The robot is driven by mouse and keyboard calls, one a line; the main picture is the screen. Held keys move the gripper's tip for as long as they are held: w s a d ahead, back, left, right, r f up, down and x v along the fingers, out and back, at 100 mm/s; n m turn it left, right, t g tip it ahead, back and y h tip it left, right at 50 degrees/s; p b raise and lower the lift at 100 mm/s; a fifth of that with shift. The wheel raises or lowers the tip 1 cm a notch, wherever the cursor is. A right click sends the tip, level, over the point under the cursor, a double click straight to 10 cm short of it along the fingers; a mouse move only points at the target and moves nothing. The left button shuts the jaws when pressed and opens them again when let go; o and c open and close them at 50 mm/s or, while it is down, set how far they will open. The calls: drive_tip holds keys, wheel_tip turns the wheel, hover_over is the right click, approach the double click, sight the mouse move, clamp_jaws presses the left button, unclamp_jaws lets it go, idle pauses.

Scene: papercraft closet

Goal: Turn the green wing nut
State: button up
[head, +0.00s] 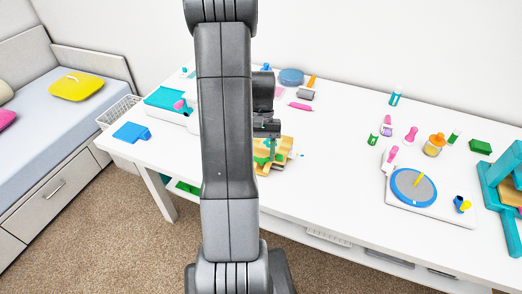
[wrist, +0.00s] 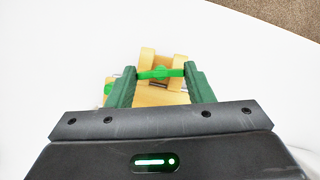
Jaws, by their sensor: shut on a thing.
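The green wing nut (wrist: 160,73) sits between my gripper's two dark green fingers in the wrist view, with its wings reaching to both fingertips. My gripper (wrist: 160,75) is shut on it. The wing nut is on a light wooden clamp-like block (wrist: 148,55) that stands on the white table. In the head view my gripper (head: 272,148) points down at the wooden block (head: 288,146), partly hidden behind my arm. The wing nut itself is too small to tell apart there. Green parts also show on the block's left side.
The white table (head: 335,190) is clear to the right of the block. A pink tube (head: 300,106) and a blue round pad (head: 291,77) lie behind. A white board with a blue-rimmed disc (head: 414,187) and a teal frame (head: 500,190) stand at the right.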

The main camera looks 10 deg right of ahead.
drive_tip(key=shift+d+m+t+y, duration=0.1)
drive_tip(key=shift+m+t+y, duration=0.3)
drive_tip(key=shift+m, duration=1.1)
drive_tip(key=o, duration=1)
drive_tip(key=shift+r, duration=0.1)
drive_tip(key=v, duration=1.3)
drive_tip(key=shift+w+d+r, duration=0.25)
drive_tip(key=x, duration=1.4)
drive_tip(key=shift+s+a+r, duration=0.1)
drive_tip(key=shift+s+a, duration=0.05)
drive_tip(key=shift+a, duration=0.05)
